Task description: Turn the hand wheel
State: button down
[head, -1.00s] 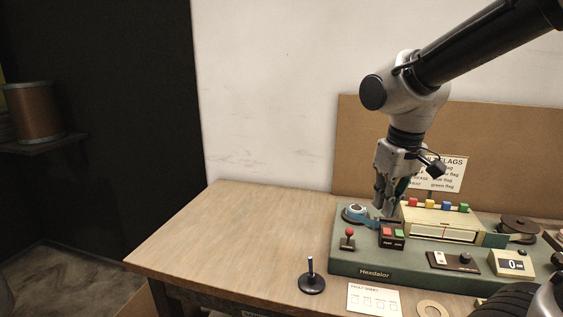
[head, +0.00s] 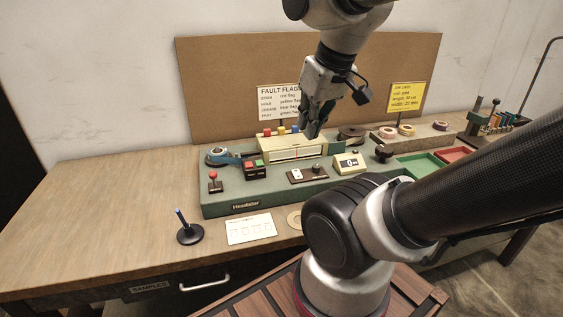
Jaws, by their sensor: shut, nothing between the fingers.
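The green winding machine (head: 225,203) stands on the wooden bench. A dark knob-like wheel (head: 384,152) sits at its right end; I cannot tell for sure that it is the hand wheel. A dark brown spool (head: 351,132) sits left of it, behind the small counter (head: 349,163). My gripper (head: 311,131) points down, shut and empty, over the right part of the cream box (head: 290,148). It is left of the spool and the dark wheel. Whether its fingertips touch the box is hard to tell.
Coloured flags (head: 282,130) stand on the cream box, close to my gripper. A blue tape roll (head: 217,156), a red-knobbed lever (head: 214,182) and red and green buttons (head: 255,165) are at the left. Tape rolls (head: 406,129) and a green tray (head: 418,166) are at the right.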

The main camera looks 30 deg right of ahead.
aim_at(385, 151)
jog(key=j+z, duration=0.1)
jog(key=z, duration=0.3)
jog(key=k+j+z, duration=0.1)
jog(key=z, duration=0.3)
jog(key=j+z, duration=0.1)
jog(key=z, duration=0.3)
jog(key=k+z, duration=0.1)
jog(key=z, duration=0.3)
